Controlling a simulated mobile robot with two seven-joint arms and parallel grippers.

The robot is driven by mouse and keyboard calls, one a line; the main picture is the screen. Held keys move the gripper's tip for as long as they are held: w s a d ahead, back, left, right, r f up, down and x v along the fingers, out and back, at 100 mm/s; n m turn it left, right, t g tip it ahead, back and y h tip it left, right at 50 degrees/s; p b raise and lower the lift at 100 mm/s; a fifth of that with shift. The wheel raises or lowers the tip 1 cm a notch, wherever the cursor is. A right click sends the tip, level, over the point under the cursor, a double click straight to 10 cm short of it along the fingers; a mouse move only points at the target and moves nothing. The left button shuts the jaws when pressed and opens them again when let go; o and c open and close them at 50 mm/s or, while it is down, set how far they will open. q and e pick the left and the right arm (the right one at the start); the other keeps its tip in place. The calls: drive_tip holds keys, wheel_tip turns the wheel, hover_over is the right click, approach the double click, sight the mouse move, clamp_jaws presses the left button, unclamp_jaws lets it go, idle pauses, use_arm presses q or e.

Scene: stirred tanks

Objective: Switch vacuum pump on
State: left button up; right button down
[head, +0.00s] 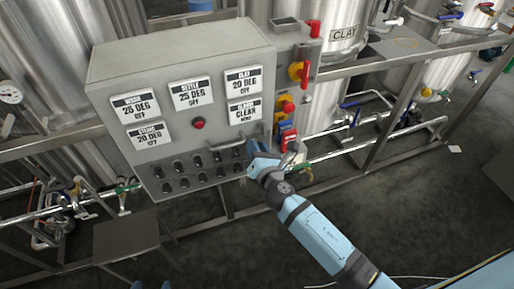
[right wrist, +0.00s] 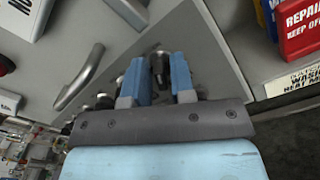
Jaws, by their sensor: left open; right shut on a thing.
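The grey control panel (head: 180,75) has rows of small black rotary switches (head: 196,161) along its lower front. Their labels are too small to read, so I cannot tell which one is the vacuum pump's. My right gripper (head: 251,152) is at the right end of these rows. In the right wrist view, my right gripper (right wrist: 162,78) is shut on a black switch knob (right wrist: 160,66) that shows between its blue fingers. The knob's setting is unclear. Two blue tips of my left gripper (head: 152,286) show at the bottom edge, apart and empty, away from the panel.
A metal handle (right wrist: 82,78) is left of the right gripper. A red repair tag (right wrist: 300,27) hangs at the right. A red button (head: 198,124) and several status cards sit higher on the panel. Steel tanks (head: 345,60) and pipes stand around; a grey step (head: 130,240) is at lower left.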

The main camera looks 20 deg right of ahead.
drive_tip(key=c, duration=1.2)
unclamp_jaws()
drive_tip(key=s+b, duration=0.2)
drive_tip(key=s, duration=1.1)
drive_tip(key=shift+s+d+b, duration=0.2)
drive_tip(key=shift+s+b, duration=0.1)
drive_tip(key=shift+s, duration=0.1)
drive_tip(key=s+d+f+m+g+y+p, duration=0.1)
drive_tip(key=s+f+m+g+p, duration=0.2)
drive_tip(key=m, duration=1)
drive_tip(key=s+d+f+m+g+y+p, duration=0.1)
drive_tip(key=s+f+m+g+p, duration=0.3)
drive_tip(key=m, duration=1)
drive_tip(key=s+f, duration=0.2)
drive_tip(key=s, duration=0.2)
drive_tip(key=shift+s+d+y, duration=0.15)
drive_tip(key=shift+d+y, duration=0.05)
drive_tip(key=shift+y, duration=0.1)
